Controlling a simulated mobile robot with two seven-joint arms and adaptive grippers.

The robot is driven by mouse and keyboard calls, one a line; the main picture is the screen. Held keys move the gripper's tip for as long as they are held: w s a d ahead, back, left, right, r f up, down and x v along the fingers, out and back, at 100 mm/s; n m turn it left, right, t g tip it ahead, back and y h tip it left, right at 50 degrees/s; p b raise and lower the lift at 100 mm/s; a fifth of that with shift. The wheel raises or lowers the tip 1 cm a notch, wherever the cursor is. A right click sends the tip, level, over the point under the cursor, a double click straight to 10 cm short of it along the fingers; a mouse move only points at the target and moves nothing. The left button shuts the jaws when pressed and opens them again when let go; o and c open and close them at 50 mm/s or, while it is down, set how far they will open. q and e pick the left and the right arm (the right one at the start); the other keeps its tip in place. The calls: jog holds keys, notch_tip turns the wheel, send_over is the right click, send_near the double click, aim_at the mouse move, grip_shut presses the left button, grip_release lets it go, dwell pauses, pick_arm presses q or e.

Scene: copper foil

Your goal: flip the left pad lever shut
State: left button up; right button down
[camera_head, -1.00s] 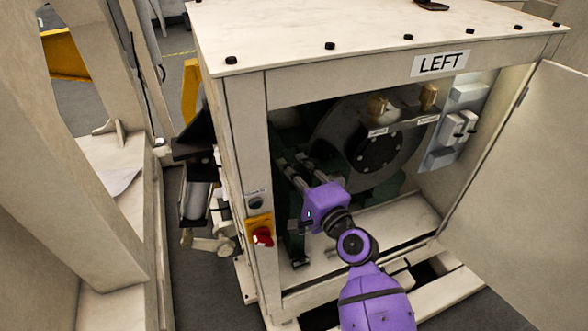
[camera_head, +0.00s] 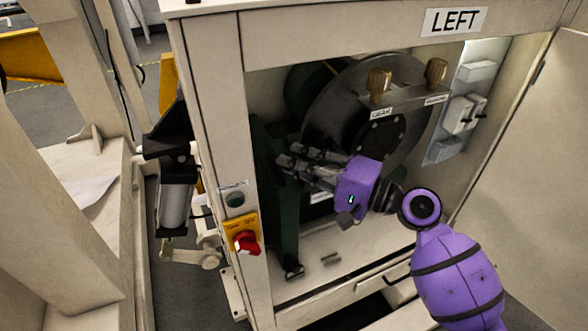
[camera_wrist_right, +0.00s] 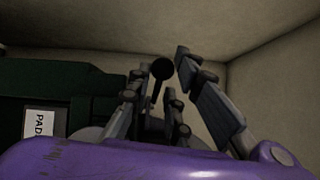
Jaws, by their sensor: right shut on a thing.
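The pad lever, a dark stalk with a black ball knob (camera_wrist_right: 161,68), stands between the fingers of my right gripper (camera_wrist_right: 163,84) in the right wrist view. A PAD label (camera_wrist_right: 39,124) shows on dark green metal to its left. In the head view my right gripper (camera_head: 291,158) reaches into the open cabinet marked LEFT (camera_head: 454,21), in front of the big grey disc (camera_head: 333,105). Its fingers are closed in on the lever. The lever itself cannot be made out in the head view. My left gripper is not in view.
Two brass knobs (camera_head: 379,82) stand on a labelled bracket above the disc. The cabinet door (camera_head: 530,170) is open at the right. A red switch (camera_head: 246,242) on a yellow plate sits on the left post. The cabinet floor has free room.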

jog(key=shift+r, duration=0.55)
jog(key=c, duration=1.8)
grip_release()
jog(key=shift+f, duration=0.1)
jog(key=shift+f, duration=0.25)
jog(key=shift+d, duration=0.15)
jog(key=v, duration=1.2)
jog(key=shift+w, duration=0.1)
